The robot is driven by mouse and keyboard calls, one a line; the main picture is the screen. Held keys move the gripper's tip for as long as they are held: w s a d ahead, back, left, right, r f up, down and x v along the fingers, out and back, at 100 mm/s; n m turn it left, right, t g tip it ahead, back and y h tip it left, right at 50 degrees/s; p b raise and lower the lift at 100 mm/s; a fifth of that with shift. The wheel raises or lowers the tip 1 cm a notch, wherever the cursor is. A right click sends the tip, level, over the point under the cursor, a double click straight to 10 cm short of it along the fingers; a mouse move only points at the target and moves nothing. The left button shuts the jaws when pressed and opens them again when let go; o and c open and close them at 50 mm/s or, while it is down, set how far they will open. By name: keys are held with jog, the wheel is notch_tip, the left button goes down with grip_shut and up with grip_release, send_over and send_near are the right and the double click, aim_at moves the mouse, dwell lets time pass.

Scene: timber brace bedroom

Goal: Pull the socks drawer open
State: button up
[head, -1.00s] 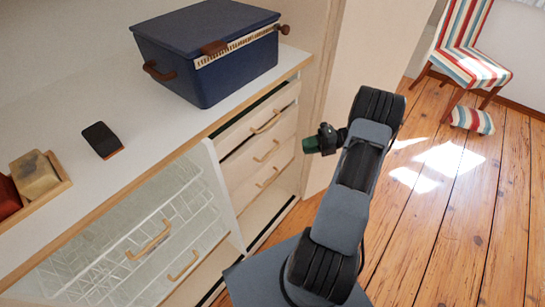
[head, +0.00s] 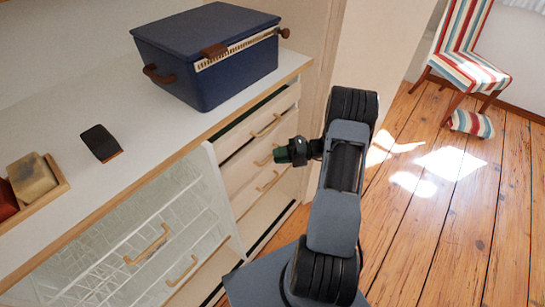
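A pale wooden cabinet holds a stack of three drawers on its right side: a top drawer (head: 245,136), a middle drawer (head: 240,170) and a lower drawer (head: 250,196). Each has a light bar handle. Two patterned, translucent drawer fronts (head: 120,240) with similar handles are at the left. I see no label marking the socks drawer. My gripper (head: 281,154) points left at the stack, its dark green tip overlapping the middle handle's right end in the picture. I cannot tell if they touch. Its fingers are too small to read. The drawers look shut.
A dark blue box (head: 225,85), a small black block (head: 101,142) and a wooden tray (head: 52,190) with blocks stand on the cabinet top. A striped chair (head: 465,65) and a striped cushion-like piece (head: 472,124) are at the upper right. The wooden floor (head: 470,230) at right is clear.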

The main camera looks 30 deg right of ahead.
jog(key=shift+x, duration=1.4)
jog(key=shift+c, duration=0.2)
grip_shut()
